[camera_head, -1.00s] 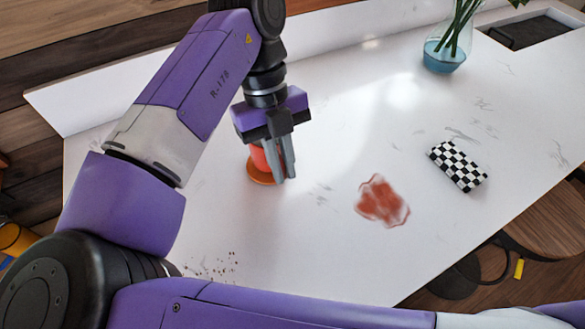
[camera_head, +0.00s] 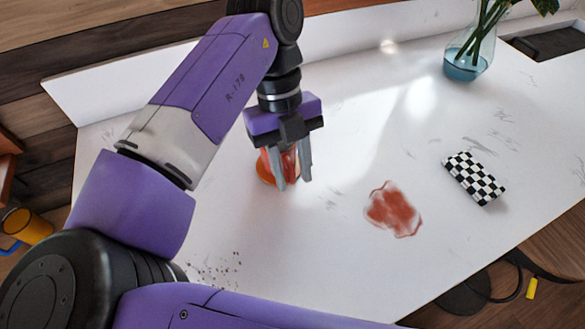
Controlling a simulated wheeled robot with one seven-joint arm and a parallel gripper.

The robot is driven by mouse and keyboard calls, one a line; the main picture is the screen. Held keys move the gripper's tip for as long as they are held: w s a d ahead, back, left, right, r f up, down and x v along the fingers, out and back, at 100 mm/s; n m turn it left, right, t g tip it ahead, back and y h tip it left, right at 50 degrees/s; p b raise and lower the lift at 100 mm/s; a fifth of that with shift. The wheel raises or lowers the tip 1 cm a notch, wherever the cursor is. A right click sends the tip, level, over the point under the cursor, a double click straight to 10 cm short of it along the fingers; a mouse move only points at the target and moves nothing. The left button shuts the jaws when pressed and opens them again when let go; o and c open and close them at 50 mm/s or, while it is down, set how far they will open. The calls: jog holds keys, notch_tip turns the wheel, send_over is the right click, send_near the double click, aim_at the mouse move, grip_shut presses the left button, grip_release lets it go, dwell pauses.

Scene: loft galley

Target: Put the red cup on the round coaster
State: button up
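The red cup (camera_head: 289,162) is partly hidden behind the fingers of my gripper (camera_head: 293,182). Red shows between the two fingers and to the left of the left one. The round orange coaster (camera_head: 264,174) shows at the cup's lower left, its right part hidden. The cup appears to be upright on the coaster, but its base is covered by a finger. My gripper points down at the cup with its fingers apart. I cannot tell whether a finger touches the cup.
A red spill (camera_head: 393,210) lies on the white counter (camera_head: 330,255) right of my gripper. A checkered black-and-white block (camera_head: 474,178) lies farther right. A glass vase with stems (camera_head: 467,62) stands at the back. Dark crumbs (camera_head: 215,268) lie near the front left.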

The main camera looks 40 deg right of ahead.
jog(key=p+v, duration=0.8)
jog(key=v, duration=0.2)
jog(key=shift+s, duration=0.2)
jog(key=shift+v, duration=1.1)
